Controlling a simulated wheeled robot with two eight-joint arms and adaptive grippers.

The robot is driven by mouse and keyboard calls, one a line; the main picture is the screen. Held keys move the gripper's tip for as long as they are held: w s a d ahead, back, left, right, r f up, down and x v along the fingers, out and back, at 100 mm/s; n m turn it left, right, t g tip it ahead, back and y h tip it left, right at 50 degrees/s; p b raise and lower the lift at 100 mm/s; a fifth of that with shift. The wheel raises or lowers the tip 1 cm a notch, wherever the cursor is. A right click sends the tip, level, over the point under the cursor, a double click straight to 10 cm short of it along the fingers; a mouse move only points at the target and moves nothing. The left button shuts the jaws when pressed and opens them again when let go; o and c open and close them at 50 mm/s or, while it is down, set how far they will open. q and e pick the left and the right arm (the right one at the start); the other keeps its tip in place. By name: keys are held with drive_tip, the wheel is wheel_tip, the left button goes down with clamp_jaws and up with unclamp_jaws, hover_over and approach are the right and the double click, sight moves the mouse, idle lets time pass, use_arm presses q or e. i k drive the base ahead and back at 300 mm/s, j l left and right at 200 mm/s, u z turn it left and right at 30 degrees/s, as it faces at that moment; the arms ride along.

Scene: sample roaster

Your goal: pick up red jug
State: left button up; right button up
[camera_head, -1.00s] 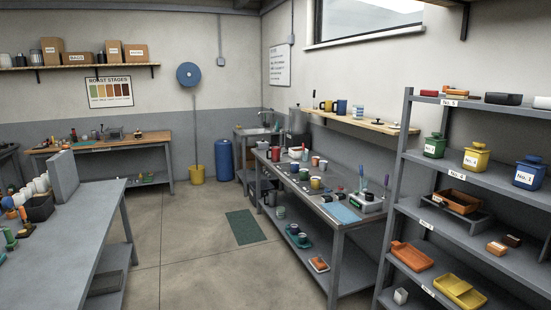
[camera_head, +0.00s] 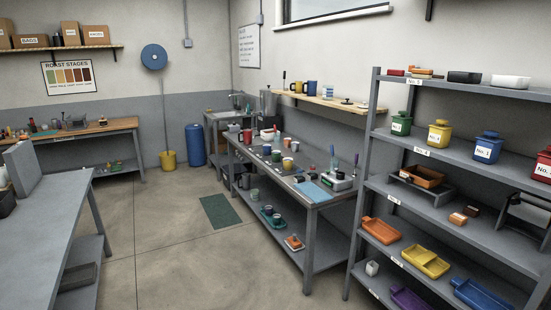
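A red vessel that looks like the jug (camera_head: 247,137) stands upright at the far end of the grey steel bench (camera_head: 312,193) in the middle of the view. It is small at this distance, so its handle and spout are hard to make out. A second, smaller red item (camera_head: 277,137) stands to its right on the same bench. A red lidded canister (camera_head: 543,168) is cut off by the right edge, on the shelf rack. Neither of my grippers is in view.
The shelf rack (camera_head: 367,150) with canisters and trays stands at the right. A grey table (camera_head: 60,215) stands at the left. Open floor (camera_head: 190,265) lies between, with a green mat (camera_head: 220,211). A yellow bucket (camera_head: 168,160) and blue barrel (camera_head: 195,145) stand at the back.

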sight(247, 135)
drive_tip(key=i+j+u, duration=0.2)
drive_tip(key=i, duration=0.2)
drive_tip(key=i+l+u, duration=0.2)
drive_tip(key=i, duration=2.25)
drive_tip(key=j, duration=0.15)
